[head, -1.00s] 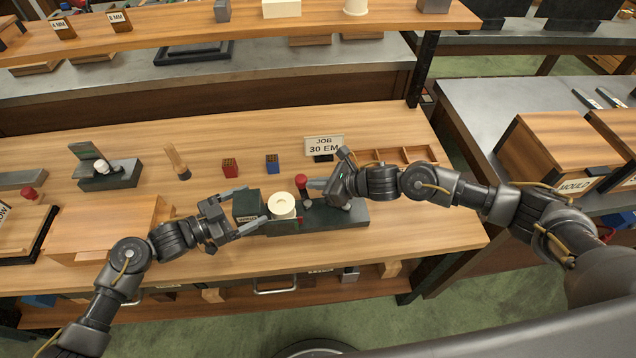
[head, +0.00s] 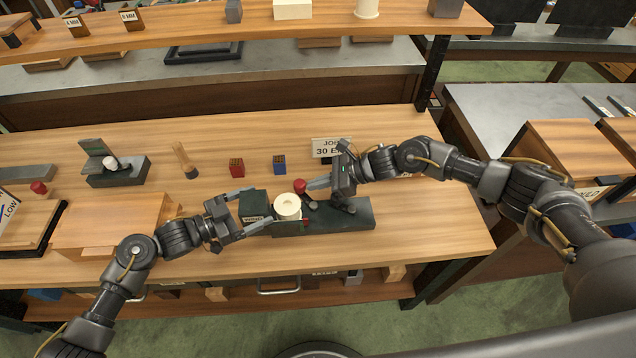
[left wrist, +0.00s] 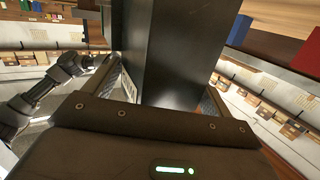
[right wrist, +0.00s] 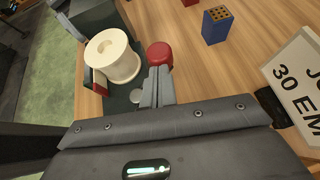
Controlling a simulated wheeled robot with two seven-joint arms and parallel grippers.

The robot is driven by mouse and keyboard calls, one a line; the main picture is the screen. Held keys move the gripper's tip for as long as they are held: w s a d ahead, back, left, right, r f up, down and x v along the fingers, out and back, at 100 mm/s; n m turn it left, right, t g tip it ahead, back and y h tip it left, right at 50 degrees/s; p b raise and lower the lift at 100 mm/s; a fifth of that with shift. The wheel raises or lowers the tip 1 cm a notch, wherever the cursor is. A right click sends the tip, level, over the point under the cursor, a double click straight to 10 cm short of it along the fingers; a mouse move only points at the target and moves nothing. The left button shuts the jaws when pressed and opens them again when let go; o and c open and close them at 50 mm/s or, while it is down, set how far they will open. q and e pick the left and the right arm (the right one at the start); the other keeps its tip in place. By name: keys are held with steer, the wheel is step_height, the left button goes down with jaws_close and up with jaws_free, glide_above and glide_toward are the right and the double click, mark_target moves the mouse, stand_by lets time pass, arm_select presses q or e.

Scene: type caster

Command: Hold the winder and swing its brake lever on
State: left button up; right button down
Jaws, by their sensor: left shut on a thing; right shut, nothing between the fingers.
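The winder has a dark green base (head: 345,218), a dark block (head: 252,203) at its left end and a cream spool (head: 287,206). My left gripper (head: 256,206) is shut on the dark block; in the left wrist view the block (left wrist: 180,50) stands between the fingers. The brake lever's red knob (head: 300,186) is just right of and behind the spool. My right gripper (head: 312,184) is shut and empty, its tips against or very near the knob. In the right wrist view, the knob (right wrist: 159,55) is just beyond the shut fingers (right wrist: 157,88), beside the spool (right wrist: 112,57).
Behind the winder stand a blue holed block (head: 279,164), a red one (head: 236,167) and a job sign (head: 328,147) reading 30 EM. A wooden box (head: 105,222) is close to my left arm. The bench front edge is close to the winder.

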arm_select(q)
steer(key=shift+d, duration=0.1)
arm_select(e)
steer(key=shift+r, duration=0.1)
steer(key=v, duration=0.9)
steer(key=shift+s+d, duration=0.35)
steer(key=shift+r, duration=0.1)
arm_select(q)
steer(key=o, duration=0.9)
steer(key=shift+c, duration=0.2)
steer(key=v, duration=1.2)
